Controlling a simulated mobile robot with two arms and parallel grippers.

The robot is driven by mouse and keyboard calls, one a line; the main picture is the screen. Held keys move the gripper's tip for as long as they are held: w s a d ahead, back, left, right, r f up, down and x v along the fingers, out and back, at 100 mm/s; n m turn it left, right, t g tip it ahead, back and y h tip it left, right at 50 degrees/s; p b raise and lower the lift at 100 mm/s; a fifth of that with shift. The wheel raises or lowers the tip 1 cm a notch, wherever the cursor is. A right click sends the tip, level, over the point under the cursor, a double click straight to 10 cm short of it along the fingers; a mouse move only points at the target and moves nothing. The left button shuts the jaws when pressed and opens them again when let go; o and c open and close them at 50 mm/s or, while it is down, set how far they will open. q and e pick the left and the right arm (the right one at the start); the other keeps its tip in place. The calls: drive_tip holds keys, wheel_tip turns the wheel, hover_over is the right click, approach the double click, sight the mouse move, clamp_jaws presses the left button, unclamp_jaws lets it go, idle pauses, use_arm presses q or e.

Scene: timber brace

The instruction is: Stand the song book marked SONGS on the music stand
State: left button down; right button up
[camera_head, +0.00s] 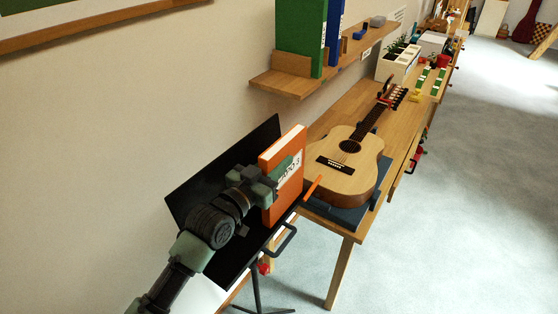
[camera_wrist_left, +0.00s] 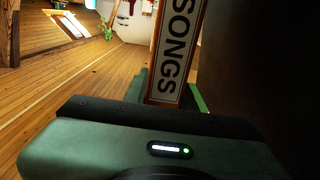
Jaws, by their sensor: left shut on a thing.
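The orange song book (camera_head: 285,204) is upright in the head view, in front of the black music stand (camera_head: 229,168). Its spine label SONGS is partly covered by the gripper; it also shows in the left wrist view (camera_wrist_left: 178,50). My left gripper (camera_head: 276,180) is shut on the book at its spine. The book's lower edge is close to the stand's ledge; I cannot tell whether it touches. The stand's post and legs (camera_head: 257,290) show below. My right gripper is not in view.
A wooden bench (camera_head: 344,236) right of the stand holds a guitar (camera_head: 350,160) on a dark blue support. An orange stick-like thing (camera_head: 312,188) lies near the book. A wall shelf (camera_head: 288,86) above holds a green binder (camera_head: 303,35). Grey floor is open at right.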

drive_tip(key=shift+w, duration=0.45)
